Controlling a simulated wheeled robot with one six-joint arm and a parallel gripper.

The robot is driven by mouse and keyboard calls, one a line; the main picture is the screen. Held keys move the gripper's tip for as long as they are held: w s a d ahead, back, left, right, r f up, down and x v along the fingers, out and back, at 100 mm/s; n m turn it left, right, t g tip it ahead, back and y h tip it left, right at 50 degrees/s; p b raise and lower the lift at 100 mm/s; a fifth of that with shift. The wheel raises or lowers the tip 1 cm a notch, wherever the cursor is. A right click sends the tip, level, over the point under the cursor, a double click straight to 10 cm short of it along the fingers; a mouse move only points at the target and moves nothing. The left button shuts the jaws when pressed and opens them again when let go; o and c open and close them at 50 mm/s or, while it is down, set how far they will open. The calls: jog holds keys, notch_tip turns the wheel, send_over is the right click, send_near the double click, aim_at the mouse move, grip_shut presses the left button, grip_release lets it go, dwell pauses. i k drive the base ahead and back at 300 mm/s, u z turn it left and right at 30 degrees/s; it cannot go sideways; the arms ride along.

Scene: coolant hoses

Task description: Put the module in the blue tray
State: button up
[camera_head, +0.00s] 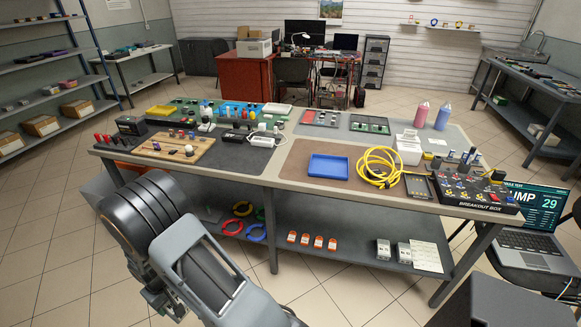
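The blue tray (328,168) lies on the brown mat in the middle of the workbench and looks empty. I cannot tell which thing is the module. A white box-like unit (408,152) stands at the right of the tray, behind the yellow cable. Small orange-and-white units (305,239) and grey-white units (404,253) stand on the bench's lower shelf. A black unit (236,136) lies on the dark mat left of the tray. My arm fills the lower left, in front of the bench. I cannot make out its gripper fingers.
A coiled yellow cable (380,168) lies close right of the tray. The breakout box (474,188) stands at the bench's right end. A wooden board with knobs (175,148) is at the left. The laptop (535,230) is at the far right. Bare mat surrounds the tray's left side.

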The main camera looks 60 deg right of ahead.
aim_at(327, 166)
jog(key=z, duration=1.7)
